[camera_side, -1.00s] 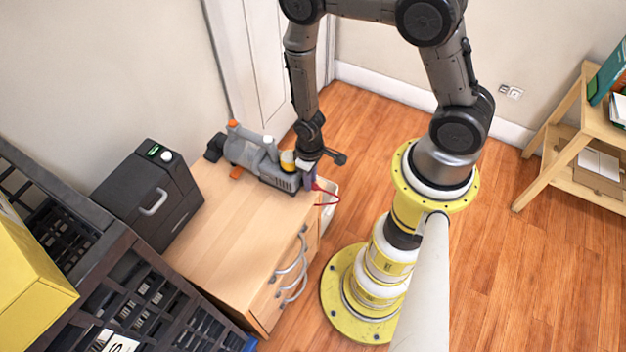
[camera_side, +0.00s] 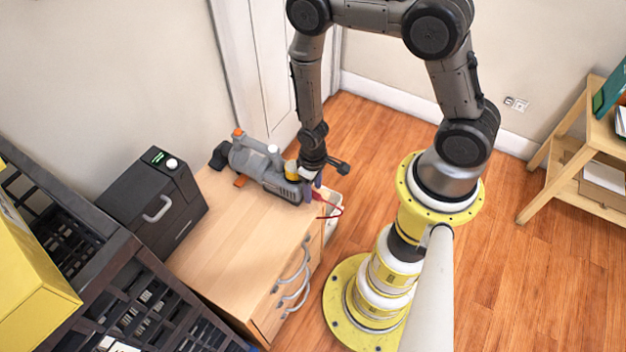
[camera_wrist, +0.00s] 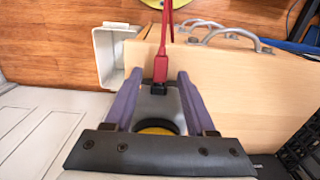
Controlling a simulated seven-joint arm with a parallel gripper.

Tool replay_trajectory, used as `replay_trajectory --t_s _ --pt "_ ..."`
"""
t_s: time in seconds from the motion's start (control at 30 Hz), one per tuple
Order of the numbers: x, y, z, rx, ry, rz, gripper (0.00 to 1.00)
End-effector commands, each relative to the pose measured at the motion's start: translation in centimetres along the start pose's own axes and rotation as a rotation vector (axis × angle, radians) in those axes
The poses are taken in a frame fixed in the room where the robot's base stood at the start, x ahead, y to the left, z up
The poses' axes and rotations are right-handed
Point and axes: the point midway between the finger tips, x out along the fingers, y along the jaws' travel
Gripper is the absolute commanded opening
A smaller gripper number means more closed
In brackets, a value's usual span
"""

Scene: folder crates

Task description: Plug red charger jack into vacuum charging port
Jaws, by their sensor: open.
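The grey vacuum (camera_side: 250,160) lies on the wooden cabinet, with its end near the cabinet's edge under my gripper (camera_side: 314,180). In the wrist view my gripper (camera_wrist: 159,74) is open, with one purple finger on each side of the red charger jack (camera_wrist: 160,62). Gaps show between the fingers and the jack. The jack's black tip (camera_wrist: 160,90) meets the vacuum's grey end (camera_wrist: 158,106). The port is hidden, so I cannot tell how deep the tip sits. The red cable (camera_side: 338,208) loops off the cabinet's edge.
The wooden cabinet (camera_side: 225,240) has a bare top in front of the vacuum. A black box (camera_side: 150,200) stands at its left, by dark crates (camera_side: 130,310). A white bin (camera_wrist: 108,62) stands beside the cabinet. A wooden shelf (camera_side: 575,185) is far right.

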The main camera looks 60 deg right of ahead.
Motion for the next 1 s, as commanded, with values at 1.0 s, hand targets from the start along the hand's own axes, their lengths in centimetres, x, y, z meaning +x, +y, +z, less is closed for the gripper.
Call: replay_trajectory --t_s 1.0 --pt "-13.6 0.0 0.0 0.000 0.000 0.000 0.56"
